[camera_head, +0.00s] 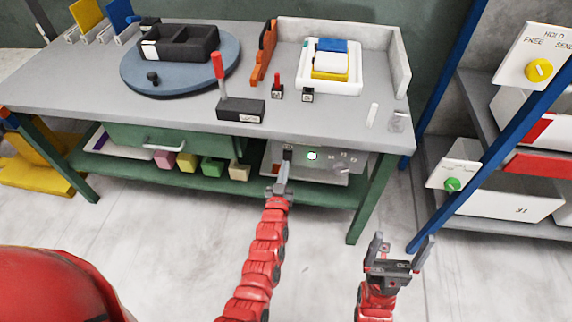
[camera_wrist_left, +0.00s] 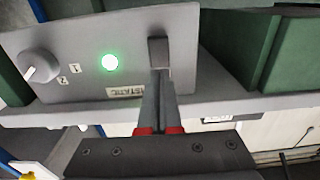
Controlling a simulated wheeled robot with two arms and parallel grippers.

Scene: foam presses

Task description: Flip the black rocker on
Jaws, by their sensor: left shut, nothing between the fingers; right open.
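The grey control box (camera_head: 330,170) sits on the shelf under the table. Its dark rocker (camera_head: 287,153) is at the left of its face, and a green lamp (camera_head: 312,155) beside it is lit. My left gripper (camera_head: 285,170) is shut and empty, its tips right at the rocker. In the left wrist view the box is upside down; the rocker (camera_wrist_left: 159,52) is just past my shut fingertips (camera_wrist_left: 160,75), which hide part of it. I cannot tell whether they touch, or which way the rocker is tilted. My right gripper (camera_head: 400,250) is open and empty, right of the table.
A knob (camera_head: 342,169) is on the box's right side. The tabletop (camera_head: 180,111) edge overhangs the shelf. A blue-framed rack (camera_head: 470,140) stands at the right.

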